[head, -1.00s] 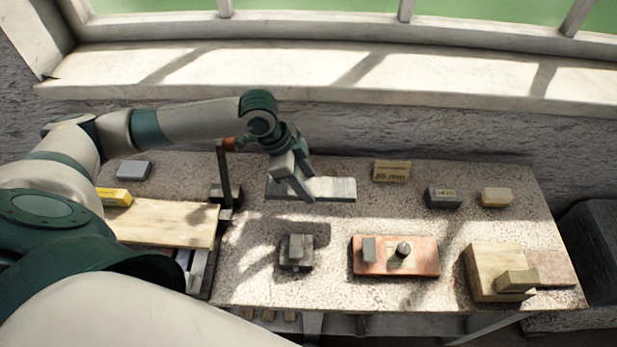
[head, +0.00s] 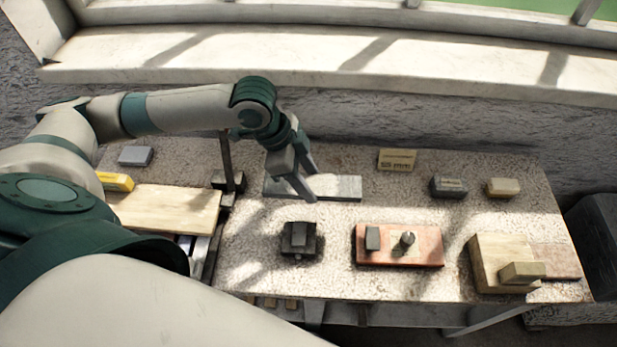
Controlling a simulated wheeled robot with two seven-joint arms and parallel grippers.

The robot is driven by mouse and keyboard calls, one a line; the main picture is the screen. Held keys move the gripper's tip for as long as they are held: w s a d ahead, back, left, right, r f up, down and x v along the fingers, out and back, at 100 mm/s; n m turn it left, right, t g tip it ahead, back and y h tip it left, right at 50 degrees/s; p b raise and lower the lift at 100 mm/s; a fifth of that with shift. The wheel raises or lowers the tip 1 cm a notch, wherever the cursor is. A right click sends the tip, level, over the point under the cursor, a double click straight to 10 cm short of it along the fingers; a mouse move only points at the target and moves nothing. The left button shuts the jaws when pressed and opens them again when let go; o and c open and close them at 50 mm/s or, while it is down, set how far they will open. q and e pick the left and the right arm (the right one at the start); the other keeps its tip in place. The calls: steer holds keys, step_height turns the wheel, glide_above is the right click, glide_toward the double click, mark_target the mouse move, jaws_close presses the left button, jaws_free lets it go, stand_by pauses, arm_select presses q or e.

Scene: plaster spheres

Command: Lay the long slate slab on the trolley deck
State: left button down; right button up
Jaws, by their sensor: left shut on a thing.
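The long grey slate slab (head: 343,187) lies crosswise at the back middle of the speckled worktop. My left gripper (head: 304,189) reaches down over it and is shut on it left of its middle. The fingers hide part of the slab. I cannot tell whether the slab touches the worktop or hangs just above it. A pale wooden board (head: 165,213) at the left, with metal rails beside its front edge, looks like the trolley deck. It is bare and lies left of the slab. My right gripper is not in view.
A dark upright post (head: 227,165) stands between slab and board. A yellow block (head: 117,181) sits at the board's back left corner. In front are a dark block (head: 299,239) and a red plate (head: 425,249) with a knob. A wooden block (head: 487,262) stands at the right.

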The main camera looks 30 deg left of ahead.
arm_select(q)
steer(key=shift+w+d+f+n, duration=0.25)
steer(key=shift+w+f+n, duration=0.2)
steer(key=shift+n, duration=0.25)
steer(key=w+d+f+n+t+y+b, duration=0.1)
steer(key=w+n+y, duration=0.3)
steer(key=n, duration=0.7)
steer(key=shift+w+d+f+t+b, duration=0.3)
steer(key=shift+w+f+t+b, duration=0.15)
steer(key=shift+w+t, duration=0.4)
steer(key=shift+s+a+r, duration=0.1)
